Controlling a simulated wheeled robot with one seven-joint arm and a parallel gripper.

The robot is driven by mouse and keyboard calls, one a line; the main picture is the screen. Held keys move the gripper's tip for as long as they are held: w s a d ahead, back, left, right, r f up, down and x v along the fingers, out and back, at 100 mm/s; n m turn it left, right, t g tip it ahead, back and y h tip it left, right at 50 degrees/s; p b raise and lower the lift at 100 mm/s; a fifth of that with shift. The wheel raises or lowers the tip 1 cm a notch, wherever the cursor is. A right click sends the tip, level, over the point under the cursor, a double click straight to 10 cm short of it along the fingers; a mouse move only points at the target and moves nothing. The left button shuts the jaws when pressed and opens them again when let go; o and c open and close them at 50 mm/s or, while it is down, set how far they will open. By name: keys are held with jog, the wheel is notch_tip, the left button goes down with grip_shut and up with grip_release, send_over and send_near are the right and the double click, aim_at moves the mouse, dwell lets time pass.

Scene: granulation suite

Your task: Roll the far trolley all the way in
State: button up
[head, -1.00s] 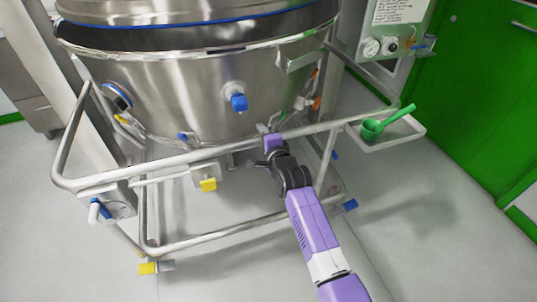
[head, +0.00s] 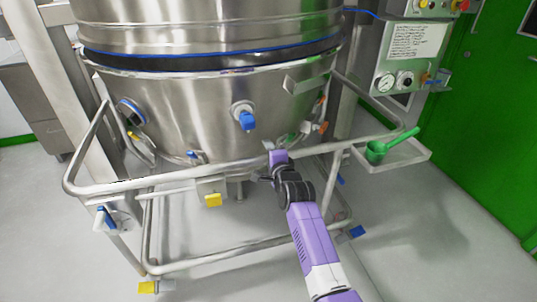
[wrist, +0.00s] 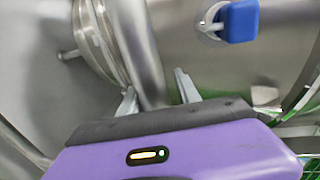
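The trolley is a steel tube frame carrying a large steel bowl (head: 190,105). Its near handle rail (head: 190,177) runs across the head view. A blue-capped port (head: 246,118) juts from the bowl and also shows in the wrist view (wrist: 238,20). My gripper (head: 274,168) is at the right part of the near rail. In the wrist view, the rail (wrist: 147,60) passes between the two fingers of my gripper (wrist: 157,92). A small gap shows beside the right finger, so the fingers look open around the rail. Contact is unclear.
A steel drum (head: 210,25) with a blue band stands over the bowl. A tray (head: 412,154) with a green scoop (head: 378,151) sits at the right. A gauge panel (head: 410,60) and green doors (head: 480,130) stand behind. Yellow pedal (head: 148,287) is low left. Floor at right is clear.

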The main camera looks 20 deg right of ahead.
jog(key=shift+o, duration=1.2)
jog(key=shift+w+r, duration=0.1)
jog(key=shift+r, duration=0.4)
jog(key=shift+f, duration=0.2)
jog(key=shift+f, duration=0.15)
jog(key=s+r+p, duration=0.1)
jog(key=s+p, duration=0.1)
jog(key=s, duration=0.5)
jog(key=shift+s+r+p, duration=0.3)
jog(key=shift+s, duration=0.1)
